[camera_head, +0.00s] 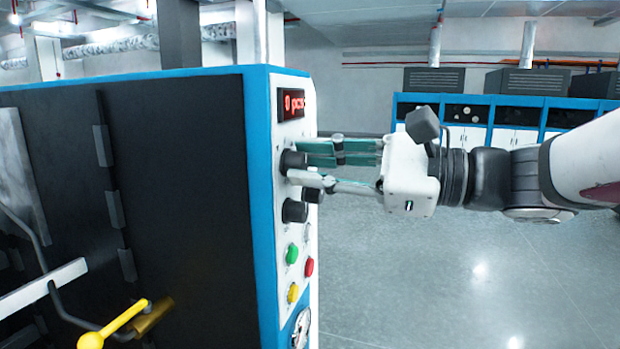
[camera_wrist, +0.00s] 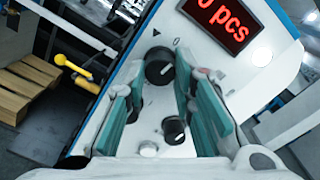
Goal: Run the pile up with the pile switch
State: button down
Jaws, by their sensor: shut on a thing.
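A machine's white control panel (camera_head: 299,240) carries two black rotary switches. My gripper (camera_head: 310,168) reaches in from the right, its teal fingers closed around the upper switch (camera_head: 291,161). In the wrist view this upper switch (camera_wrist: 160,66) lies between my gripper's fingertips (camera_wrist: 157,82). It has a white pointer line, with a triangle and a 0 printed above it. The lower black switch (camera_head: 294,210) sits just below my fingers. It also shows in the wrist view (camera_wrist: 174,130). No label naming the pile switch is legible.
A red display (camera_head: 291,104) reading 0 pcs is above the switches. Green (camera_head: 292,254), red (camera_head: 309,266) and yellow (camera_head: 293,293) buttons sit below. A yellow-knobbed lever (camera_head: 115,326) is at lower left. The floor right of the panel is clear.

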jog(key=shift+f+n+b, duration=0.1)
jog(key=shift+n+b, duration=0.55)
jog(key=shift+n, duration=0.15)
jog(key=c, duration=1.3)
grip_release()
jog(key=shift+c, duration=0.2)
jog(key=v, duration=1.2)
